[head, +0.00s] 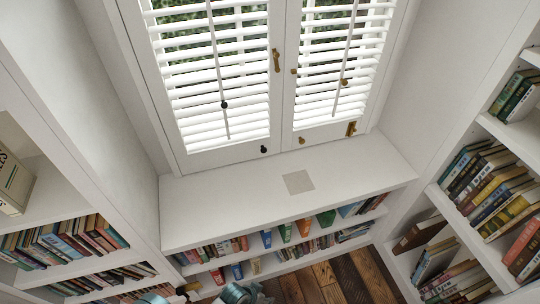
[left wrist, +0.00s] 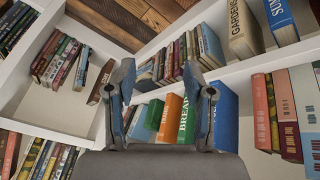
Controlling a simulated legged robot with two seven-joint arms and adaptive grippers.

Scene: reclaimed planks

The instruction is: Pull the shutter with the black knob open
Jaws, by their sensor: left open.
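The white louvred shutter on the left (head: 212,75) appears closed in its frame in the head view. A small black knob (head: 264,149) sits at its bottom right, and another black knob (head: 224,105) is on its tilt rod. The right shutter (head: 335,60) also appears closed, with a small brass knob (head: 301,140) low at its left. My left gripper (left wrist: 160,78) is open and empty in the left wrist view, in front of shelved books. In the head view only part of it (head: 240,294) shows at the bottom edge, far below the black knobs. My right gripper is not in view.
A white window ledge (head: 225,205) with a grey square patch (head: 298,182) lies below the shutters and is otherwise clear. Low shelves of books (head: 285,232) are under it. Bookcases stand at left (head: 60,245) and right (head: 495,185). The floor is wooden planks (head: 340,278).

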